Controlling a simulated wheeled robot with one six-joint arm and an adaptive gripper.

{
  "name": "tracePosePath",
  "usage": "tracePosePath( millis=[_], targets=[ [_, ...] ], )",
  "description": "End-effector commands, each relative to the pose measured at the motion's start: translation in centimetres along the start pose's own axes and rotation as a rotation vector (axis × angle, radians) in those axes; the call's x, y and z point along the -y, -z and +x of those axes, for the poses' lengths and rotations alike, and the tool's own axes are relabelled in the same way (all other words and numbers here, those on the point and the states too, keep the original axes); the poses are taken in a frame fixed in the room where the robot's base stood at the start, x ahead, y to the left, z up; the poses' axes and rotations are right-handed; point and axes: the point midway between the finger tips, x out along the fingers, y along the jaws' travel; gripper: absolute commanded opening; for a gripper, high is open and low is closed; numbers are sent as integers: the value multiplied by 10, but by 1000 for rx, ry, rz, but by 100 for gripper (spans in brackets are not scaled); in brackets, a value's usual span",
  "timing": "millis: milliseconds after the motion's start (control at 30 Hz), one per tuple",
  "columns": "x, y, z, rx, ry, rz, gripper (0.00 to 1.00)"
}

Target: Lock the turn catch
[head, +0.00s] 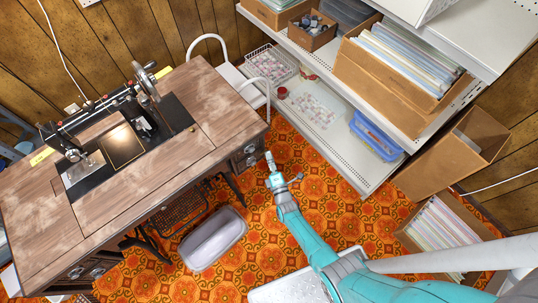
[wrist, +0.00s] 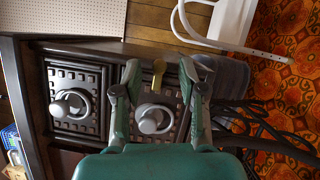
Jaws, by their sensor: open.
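A small brass turn catch (wrist: 159,68) shows in the wrist view, above a drawer's grey ring pull (wrist: 153,119). My open gripper (wrist: 160,76) has one finger on each side of the catch. Whether either finger touches it, I cannot tell. A second dark drawer with a knob and ring pull (wrist: 70,104) lies to the left. In the head view my gripper (head: 272,167) is at the right end of the sewing table (head: 205,110), near its side drawers (head: 248,155). The catch cannot be made out there.
A white chair (head: 238,82) stands behind the table's right end; its frame also shows in the wrist view (wrist: 228,22). A grey bin (head: 212,238) sits on the patterned floor. A loaded shelf (head: 330,135) and cardboard boxes (head: 450,160) stand to the right.

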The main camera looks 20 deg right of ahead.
Motion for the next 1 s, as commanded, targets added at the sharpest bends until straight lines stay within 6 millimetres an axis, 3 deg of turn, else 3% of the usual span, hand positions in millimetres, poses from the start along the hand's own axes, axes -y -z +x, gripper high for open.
tracePosePath(
  millis=[300,500,700,1000],
  targets=[
    [1,0,-62,-2,3,-1,41],
    [1,1,-91,-2,2,0,41],
    [0,0,-103,-1,1,-1,41],
    [0,0,-104,-1,2,0,41]
  ],
)
